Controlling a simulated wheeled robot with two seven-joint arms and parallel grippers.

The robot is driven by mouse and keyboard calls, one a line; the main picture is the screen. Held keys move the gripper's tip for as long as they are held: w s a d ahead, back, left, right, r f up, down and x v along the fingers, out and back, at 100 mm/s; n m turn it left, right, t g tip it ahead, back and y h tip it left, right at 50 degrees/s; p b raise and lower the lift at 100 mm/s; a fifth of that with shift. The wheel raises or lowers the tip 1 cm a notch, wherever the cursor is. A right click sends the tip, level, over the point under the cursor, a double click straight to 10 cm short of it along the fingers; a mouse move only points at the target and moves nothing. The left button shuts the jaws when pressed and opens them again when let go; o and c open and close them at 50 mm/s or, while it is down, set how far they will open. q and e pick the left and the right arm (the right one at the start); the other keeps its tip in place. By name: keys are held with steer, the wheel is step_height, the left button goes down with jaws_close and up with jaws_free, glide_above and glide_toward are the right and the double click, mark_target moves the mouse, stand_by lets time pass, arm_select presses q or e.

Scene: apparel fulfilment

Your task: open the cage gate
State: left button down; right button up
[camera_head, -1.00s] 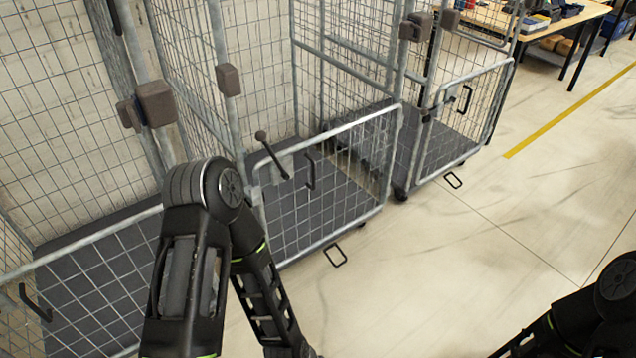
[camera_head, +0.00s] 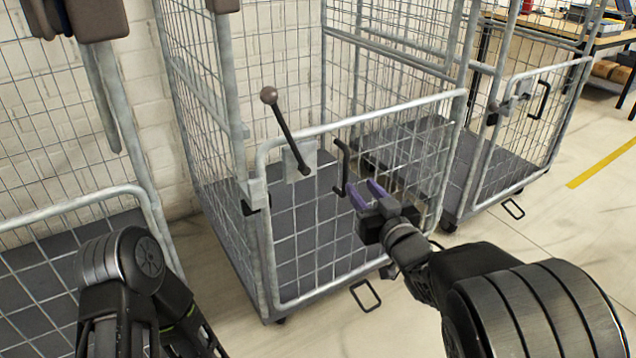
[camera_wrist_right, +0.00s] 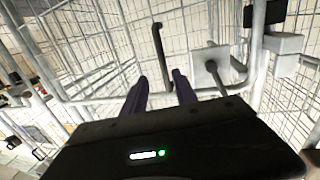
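The cage gate (camera_head: 340,262) is a grey wire-mesh panel in a tubular frame on the middle cage, and it stands shut. A black latch lever with a round brown knob (camera_head: 269,95) rises from a plate on the gate's upper left. A black handle (camera_head: 341,168) hangs just right of it. My right gripper (camera_head: 368,196) is open and empty, its purple fingers pointing at the handle from the front, apart from it. The right wrist view shows the fingers (camera_wrist_right: 160,95) spread, with the handle (camera_wrist_right: 159,45) beyond them and the latch plate (camera_wrist_right: 210,68) to the right. My left arm is at lower left; its gripper is out of view.
Another cage (camera_head: 150,195) stands at the left and a third (camera_head: 560,75) at the right. A black floor-level loop (camera_head: 365,296) sticks out below the gate. A workbench (camera_head: 610,40) is at the back right. The floor in front is clear.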

mark_target(347, 169)
steer(key=shift+a+r, duration=0.4)
steer(key=shift+r, duration=0.15)
steer(key=shift+w, duration=0.1)
steer(key=shift+w+a+f, duration=0.15)
steer(key=shift+w+a, duration=0.1)
steer(key=shift+w, duration=0.3)
steer(key=b+x, duration=0.2)
steer(key=x, duration=0.4)
steer(key=shift+w+a, duration=0.15)
steer(key=shift+w, duration=0.05)
steer(key=shift+c, duration=0.3)
jaws_close()
